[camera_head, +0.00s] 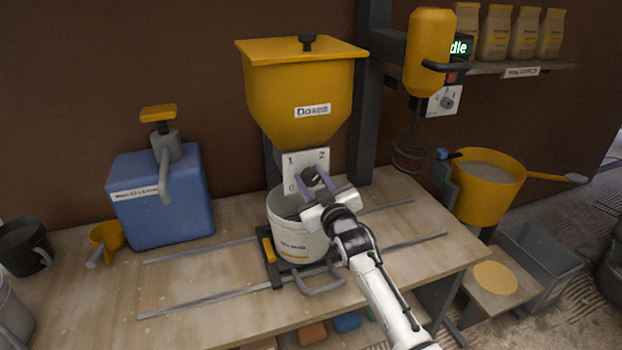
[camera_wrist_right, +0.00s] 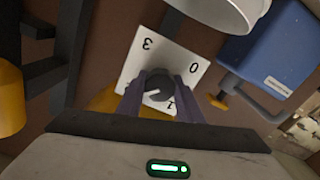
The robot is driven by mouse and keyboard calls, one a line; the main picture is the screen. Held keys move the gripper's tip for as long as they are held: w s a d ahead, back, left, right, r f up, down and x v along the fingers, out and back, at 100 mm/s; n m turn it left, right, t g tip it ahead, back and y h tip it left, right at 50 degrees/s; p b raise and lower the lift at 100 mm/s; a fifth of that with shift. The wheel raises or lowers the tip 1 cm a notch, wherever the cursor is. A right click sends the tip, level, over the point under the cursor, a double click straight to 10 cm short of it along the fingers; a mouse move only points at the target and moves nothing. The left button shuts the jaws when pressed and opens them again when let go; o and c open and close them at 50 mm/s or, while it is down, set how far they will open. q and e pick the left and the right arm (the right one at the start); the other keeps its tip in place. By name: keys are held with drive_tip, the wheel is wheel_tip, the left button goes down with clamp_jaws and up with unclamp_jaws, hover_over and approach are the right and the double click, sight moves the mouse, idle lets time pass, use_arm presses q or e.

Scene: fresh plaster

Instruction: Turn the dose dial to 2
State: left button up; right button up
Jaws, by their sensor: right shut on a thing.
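The yellow dosing hopper (camera_head: 303,95) stands on a black post above the bench. Below it is a white dial plate (camera_head: 293,161), with 1, 2 and 0 readable in the head view. The plate in the wrist view (camera_wrist_right: 133,64) shows 3, 0 and 1; the 2 is hidden there. My right gripper (camera_head: 315,179) is shut on the dark round dose dial (camera_wrist_right: 158,85), its purple fingers on either side. I cannot tell which number the dial points to. My left gripper is not in view.
A white bucket (camera_head: 286,232) stands under the hopper, close beneath my right gripper. A blue pump container (camera_head: 165,205) and yellow scoop (camera_head: 106,239) are at left. A yellow mixer (camera_head: 430,52) and yellow tub (camera_head: 478,195) are at right. The bench front has free room.

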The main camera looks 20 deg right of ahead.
drive_tip(key=o, duration=1)
drive_tip(key=shift+o, duration=0.2)
drive_tip(key=s, duration=1)
drive_tip(key=shift+s+d, duration=0.15)
drive_tip(key=shift+d, duration=0.05)
drive_tip(key=s+a+f+g, duration=0.2)
drive_tip(key=s+f+g, duration=0.2)
drive_tip(key=s+f, duration=1)
drive_tip(key=s+a+f+m+g+y, duration=0.1)
drive_tip(key=s+f+g, duration=0.1)
drive_tip(key=s+f, duration=0.5)
drive_tip(key=s+a+f+m+g, duration=0.1)
drive_tip(key=s+a+f+g, duration=0.1)
drive_tip(key=s+f, duration=0.6)
drive_tip(key=s+g, duration=0.1)
drive_tip(key=s, duration=0.4)
drive_tip(key=shift+s+g+y, duration=0.3)
drive_tip(key=shift+y, duration=0.1)
